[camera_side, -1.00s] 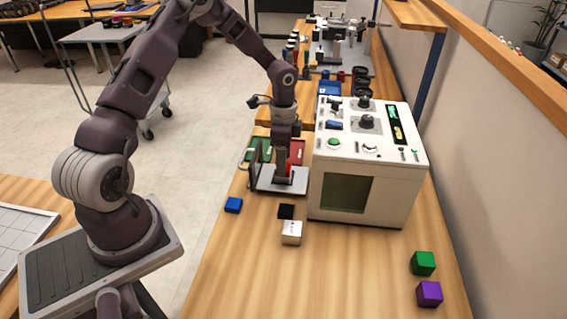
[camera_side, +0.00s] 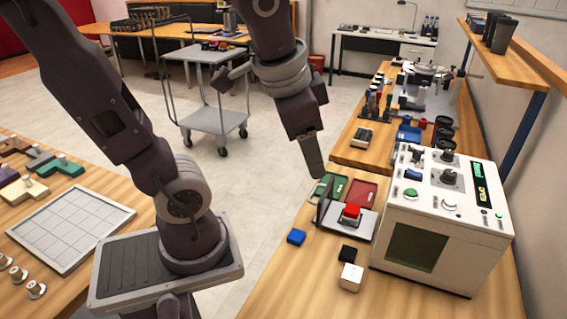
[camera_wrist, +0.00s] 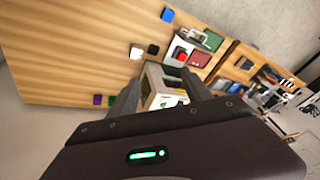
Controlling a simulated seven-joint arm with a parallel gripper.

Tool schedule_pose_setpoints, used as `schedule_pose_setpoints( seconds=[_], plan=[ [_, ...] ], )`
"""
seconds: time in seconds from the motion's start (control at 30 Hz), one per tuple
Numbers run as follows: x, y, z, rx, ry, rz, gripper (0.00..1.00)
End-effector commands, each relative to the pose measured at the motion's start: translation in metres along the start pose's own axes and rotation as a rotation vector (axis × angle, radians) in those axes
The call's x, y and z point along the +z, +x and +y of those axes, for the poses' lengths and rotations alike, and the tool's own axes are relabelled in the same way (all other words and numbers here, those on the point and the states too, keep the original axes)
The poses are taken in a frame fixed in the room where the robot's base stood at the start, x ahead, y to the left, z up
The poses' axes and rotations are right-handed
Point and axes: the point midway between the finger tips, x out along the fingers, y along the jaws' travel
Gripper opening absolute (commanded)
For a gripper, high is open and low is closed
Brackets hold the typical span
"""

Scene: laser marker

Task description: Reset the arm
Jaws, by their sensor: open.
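My gripper (camera_side: 314,165) hangs in the air above and to the left of the metal plate (camera_side: 365,224), pointing down and empty. Its open fingers (camera_wrist: 180,85) show in the wrist view with nothing held between them. A red block (camera_side: 350,213) rests on the plate, apart from the gripper; it is also in the wrist view (camera_wrist: 181,56). The white marking machine (camera_side: 440,225) stands right of the plate, and the wrist view shows part of it between the fingers.
A blue block (camera_side: 296,237), a black block (camera_side: 347,253) and a white block (camera_side: 350,277) lie in front of the plate. Green (camera_side: 330,187) and red (camera_side: 361,192) trays sit behind. Green (camera_wrist: 112,101) and purple (camera_wrist: 97,100) blocks show in the wrist view.

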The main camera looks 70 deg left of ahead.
Motion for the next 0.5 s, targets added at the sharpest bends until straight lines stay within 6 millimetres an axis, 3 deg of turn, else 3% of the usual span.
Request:
schedule_pose_setpoints(
  seconds=[0.1,0.2,0.5],
  plan=[
    [0.036,-0.017,0.021,0.067,-0.137,0.107,0.57],
    [0.05,-0.02,0.03,0.109,-0.198,0.143,0.57],
    [0.052,-0.021,0.032,0.118,-0.213,0.149,0.57]
  ],
)
